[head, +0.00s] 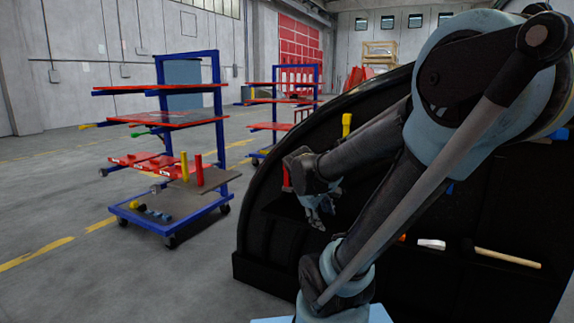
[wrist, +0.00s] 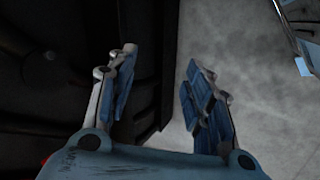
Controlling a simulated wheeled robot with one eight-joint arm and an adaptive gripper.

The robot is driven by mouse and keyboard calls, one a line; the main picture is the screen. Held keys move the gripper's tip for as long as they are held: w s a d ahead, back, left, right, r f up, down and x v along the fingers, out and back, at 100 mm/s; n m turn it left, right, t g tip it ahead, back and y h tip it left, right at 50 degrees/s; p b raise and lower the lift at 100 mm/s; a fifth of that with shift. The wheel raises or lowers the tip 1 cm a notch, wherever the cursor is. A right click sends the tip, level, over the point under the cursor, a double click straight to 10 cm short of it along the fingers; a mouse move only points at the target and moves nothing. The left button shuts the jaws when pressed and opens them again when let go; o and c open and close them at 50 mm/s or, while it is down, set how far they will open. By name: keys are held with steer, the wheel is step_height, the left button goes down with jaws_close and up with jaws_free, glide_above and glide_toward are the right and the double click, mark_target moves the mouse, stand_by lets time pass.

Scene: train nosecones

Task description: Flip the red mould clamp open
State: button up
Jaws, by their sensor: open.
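A small red piece (head: 287,178), which looks like the red mould clamp, shows at the left part of the black curved mould (head: 262,226) in the head view. My arm's wrist covers part of it, so its position cannot be told. My gripper (head: 320,212) hangs just right of and below it, in front of the mould. In the wrist view my gripper (wrist: 160,62) is open and empty, its blue-padded fingers spread apart. The dark mould (wrist: 60,70) lies under the left finger and grey floor under the right. The clamp is not clearly visible there.
A yellow clamp (head: 346,122) stands on the mould's upper edge. A mallet (head: 507,258) and a pale block (head: 432,243) lie on the mould's ledge at right. A blue cart (head: 171,120) with red shelves stands at left. Floor (head: 120,275) between is clear.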

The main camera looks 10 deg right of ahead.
steer(key=w+r+n+t+h, duration=0.25)
steer(key=w+n, duration=0.25)
steer(key=w, duration=0.5)
steer(key=n+t+h, duration=0.4)
steer(key=n+t, duration=0.4)
steer(key=n, duration=0.8)
glide_toward(285, 162)
steer(key=shift+y, duration=0.25)
steer(key=x, duration=1.1)
steer(key=shift+w+d+r, duration=0.15)
steer(key=shift+w+d, duration=0.1)
steer(key=shift+d, duration=0.1)
steer(key=shift+c, duration=0.6)
jaws_close()
steer(key=shift+d, duration=0.1)
